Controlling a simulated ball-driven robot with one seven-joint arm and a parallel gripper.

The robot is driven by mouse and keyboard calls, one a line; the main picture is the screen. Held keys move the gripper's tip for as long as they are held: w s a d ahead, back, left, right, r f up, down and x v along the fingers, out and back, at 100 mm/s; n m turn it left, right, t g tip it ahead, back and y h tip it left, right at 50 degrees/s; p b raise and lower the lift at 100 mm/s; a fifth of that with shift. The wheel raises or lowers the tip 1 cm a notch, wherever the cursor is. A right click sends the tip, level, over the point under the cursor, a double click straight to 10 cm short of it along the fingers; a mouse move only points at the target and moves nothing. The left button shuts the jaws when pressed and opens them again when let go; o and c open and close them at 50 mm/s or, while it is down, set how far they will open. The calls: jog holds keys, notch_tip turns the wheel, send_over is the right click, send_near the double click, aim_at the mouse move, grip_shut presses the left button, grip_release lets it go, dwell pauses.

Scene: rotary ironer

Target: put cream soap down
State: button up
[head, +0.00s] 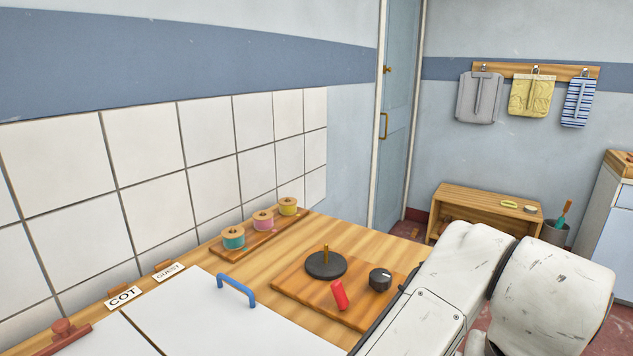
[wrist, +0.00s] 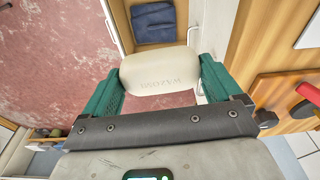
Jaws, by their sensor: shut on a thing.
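The cream soap (wrist: 158,72) is a pale oval bar with raised lettering, in the upper middle of the wrist view. My gripper (wrist: 160,80) has green fingers on both sides of the bar and is shut on it. The soap is held in the air, with reddish floor behind it. The head view shows part of my white arm at the lower right, but neither the soap nor the fingers show there.
The wooden counter (head: 352,246) carries a board (head: 290,282) with a red handle, black knob and spindle, thread spools (head: 262,221) and a white panel (head: 235,325). A wooden bench (head: 470,199) stands across the room. A folded blue cloth (wrist: 153,23) lies beyond the soap.

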notch_tip(320, 180, down, 31)
jog(key=w+a+n+y, duration=0.1)
jog(key=a+n, duration=0.1)
jog(key=n, duration=0.4)
notch_tip(320, 180, up, 6)
jog(key=p, duration=0.5)
jog(key=shift+w+d+f, duration=0.1)
jog(key=shift+w+f, duration=0.05)
jog(key=shift+f, duration=0.05)
